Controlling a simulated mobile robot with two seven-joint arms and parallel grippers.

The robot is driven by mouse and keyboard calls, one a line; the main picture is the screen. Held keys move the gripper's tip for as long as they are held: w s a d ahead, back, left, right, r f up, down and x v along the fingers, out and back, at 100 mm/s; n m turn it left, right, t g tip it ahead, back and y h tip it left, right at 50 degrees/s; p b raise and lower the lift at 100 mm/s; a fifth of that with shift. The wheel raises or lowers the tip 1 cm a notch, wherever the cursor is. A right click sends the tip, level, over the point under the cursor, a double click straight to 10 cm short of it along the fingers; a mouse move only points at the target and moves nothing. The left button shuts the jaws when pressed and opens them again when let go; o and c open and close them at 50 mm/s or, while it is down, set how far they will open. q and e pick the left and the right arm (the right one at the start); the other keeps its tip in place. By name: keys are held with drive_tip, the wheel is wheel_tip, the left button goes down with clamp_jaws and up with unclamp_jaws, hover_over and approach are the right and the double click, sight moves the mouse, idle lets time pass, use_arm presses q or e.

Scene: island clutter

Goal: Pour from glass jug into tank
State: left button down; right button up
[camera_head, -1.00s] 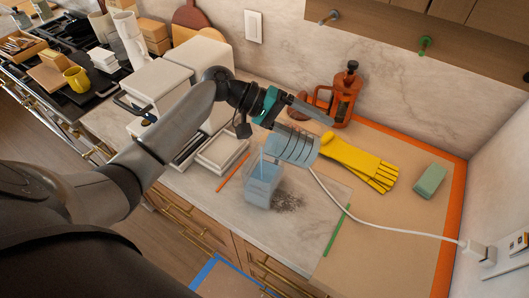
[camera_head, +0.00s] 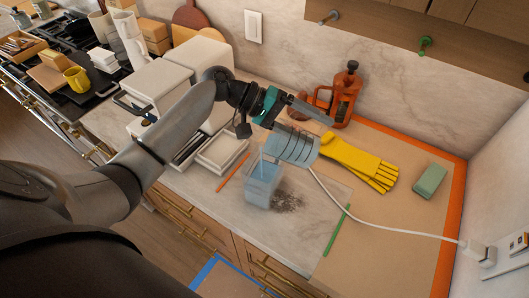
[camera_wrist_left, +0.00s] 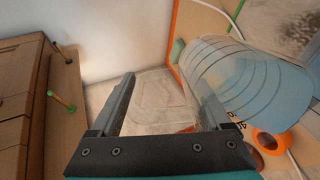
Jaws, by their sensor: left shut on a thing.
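The clear glass jug (camera_head: 293,147) with dark ring lines is held tipped on its side above the tank, its mouth end toward the left. It also shows large at the right of the left wrist view (camera_wrist_left: 250,85). My left gripper (camera_head: 304,116) is shut on the jug at its upper side; a clear, faint handle shows between the fingers in the wrist view (camera_wrist_left: 162,82). The tank (camera_head: 262,184) is a clear box with bluish contents, upright on the counter below. A thin pale stream runs down from the jug's mouth into it. My right gripper is not in view.
Dark grains (camera_head: 288,201) lie beside the tank. A white cable (camera_head: 375,222) crosses the counter.

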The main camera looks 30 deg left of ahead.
use_arm(q)
drive_tip(key=shift+a+h+b, duration=0.2)
drive_tip(key=shift+h+b, duration=0.1)
drive_tip(key=shift+b, duration=0.2)
drive_tip(key=shift+r, duration=0.1)
drive_tip(key=shift+p, duration=0.3)
drive_tip(key=shift+d+r+y+p, duration=0.25)
drive_tip(key=shift+y+p, duration=0.15)
drive_tip(key=shift+p, duration=0.7)
drive_tip(key=shift+w+d+y+p, duration=0.15)
drive_tip(key=shift+d+y+p, duration=0.15)
drive_tip(key=shift+y+p, duration=0.15)
drive_tip(key=shift+w+d+f+g+y, duration=0.15)
drive_tip(key=shift+d+f+g+y, duration=0.25)
drive_tip(key=shift+y, duration=0.25)
drive_tip(key=shift+f, duration=0.1)
